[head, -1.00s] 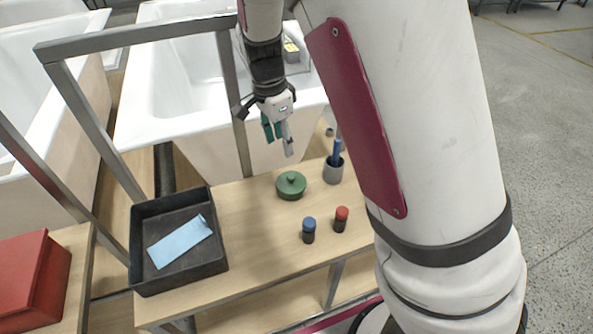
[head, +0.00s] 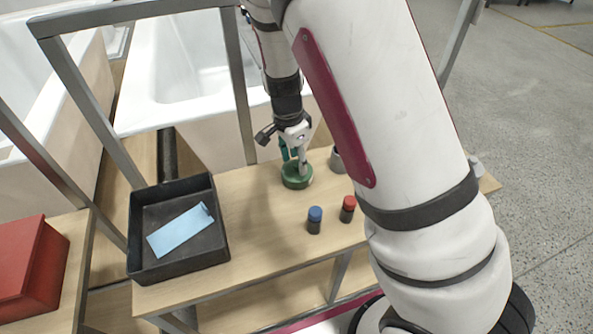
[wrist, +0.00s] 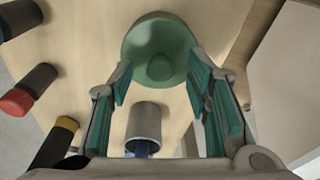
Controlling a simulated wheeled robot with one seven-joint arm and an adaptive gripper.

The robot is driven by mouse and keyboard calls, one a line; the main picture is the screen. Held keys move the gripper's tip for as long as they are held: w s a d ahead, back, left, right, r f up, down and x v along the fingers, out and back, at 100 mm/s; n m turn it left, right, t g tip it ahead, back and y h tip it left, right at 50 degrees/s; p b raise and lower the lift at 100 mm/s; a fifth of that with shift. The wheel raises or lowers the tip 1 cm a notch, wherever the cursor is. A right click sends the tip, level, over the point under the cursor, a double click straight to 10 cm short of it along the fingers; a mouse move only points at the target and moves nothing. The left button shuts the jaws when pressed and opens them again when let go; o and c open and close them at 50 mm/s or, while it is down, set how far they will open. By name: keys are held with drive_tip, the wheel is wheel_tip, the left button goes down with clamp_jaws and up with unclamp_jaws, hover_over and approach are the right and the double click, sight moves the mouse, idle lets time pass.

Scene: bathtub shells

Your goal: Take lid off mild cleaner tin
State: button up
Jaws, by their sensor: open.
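A round green tin (head: 297,180) with a knobbed lid stands on the wooden bench; I take it as the mild cleaner tin. My gripper (head: 294,169) points down right at its top in the head view and hides part of the lid. In the wrist view, the green lid (wrist: 160,38) and its knob (wrist: 160,68) lie between and beyond the spread fingers of my gripper (wrist: 161,62). The gripper is open with nothing held. I cannot tell whether a finger touches the lid.
A grey cup (head: 336,160) stands close behind the tin, partly hidden by my arm. A blue-capped bottle (head: 314,220) and a red-capped bottle (head: 348,209) stand in front. A black tray (head: 137,235) with a blue cloth (head: 181,231) is left. A red box (head: 30,268) is farther left.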

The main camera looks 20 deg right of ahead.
drive_tip(key=shift+f, duration=0.65)
drive_tip(key=shift+c, duration=0.6)
clamp_jaws()
drive_tip(key=shift+r, duration=0.1)
